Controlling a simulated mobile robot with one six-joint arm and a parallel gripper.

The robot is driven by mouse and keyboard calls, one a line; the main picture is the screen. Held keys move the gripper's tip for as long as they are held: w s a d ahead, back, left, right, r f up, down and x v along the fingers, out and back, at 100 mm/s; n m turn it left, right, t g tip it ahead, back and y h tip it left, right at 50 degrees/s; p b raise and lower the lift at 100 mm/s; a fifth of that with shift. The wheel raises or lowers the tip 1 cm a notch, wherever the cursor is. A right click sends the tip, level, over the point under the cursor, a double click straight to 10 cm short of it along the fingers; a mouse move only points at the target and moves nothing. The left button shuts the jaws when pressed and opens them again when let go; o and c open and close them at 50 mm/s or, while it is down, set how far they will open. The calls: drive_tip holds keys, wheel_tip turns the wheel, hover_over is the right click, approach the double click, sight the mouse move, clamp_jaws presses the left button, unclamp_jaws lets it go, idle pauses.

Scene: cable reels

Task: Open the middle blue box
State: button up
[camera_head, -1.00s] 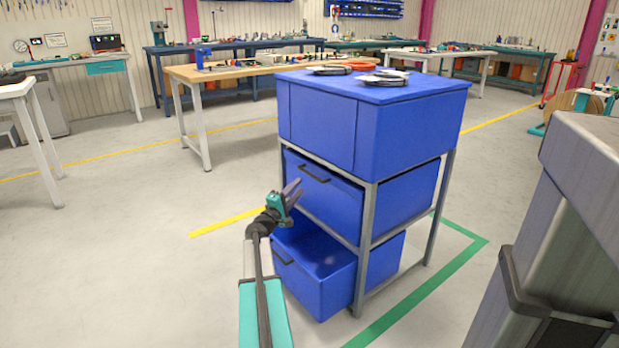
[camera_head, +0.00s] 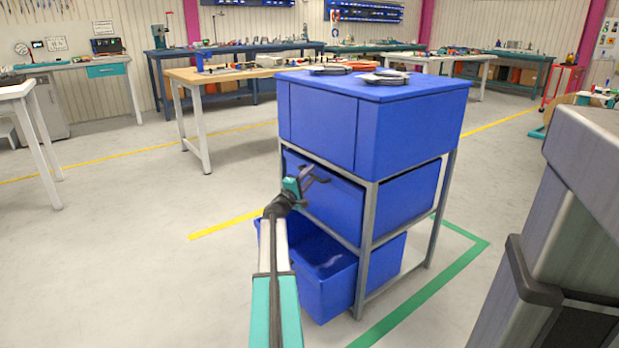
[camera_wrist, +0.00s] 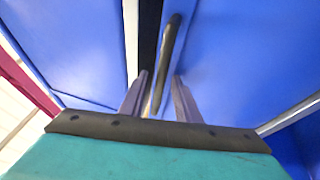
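The middle blue box (camera_head: 338,212) sits closed in a grey metal frame, between the upper blue cabinet and the lower blue box. My gripper (camera_head: 318,175) is in front of its upper front and covers most of its handle in the head view. In the wrist view, the dark bar handle (camera_wrist: 170,45) runs between the two fingers of my gripper (camera_wrist: 160,76). The fingers are apart, one on each side of the handle; I cannot tell whether either touches it.
The lower blue box (camera_head: 330,290) is pulled out beneath my gripper. Black cable coils (camera_head: 384,78) lie on top of the upper blue cabinet (camera_head: 320,118). A wooden-topped workbench (camera_head: 225,73) stands behind.

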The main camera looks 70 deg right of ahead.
clamp_jaws()
drive_tip(key=shift+s, duration=0.15)
idle(0.4)
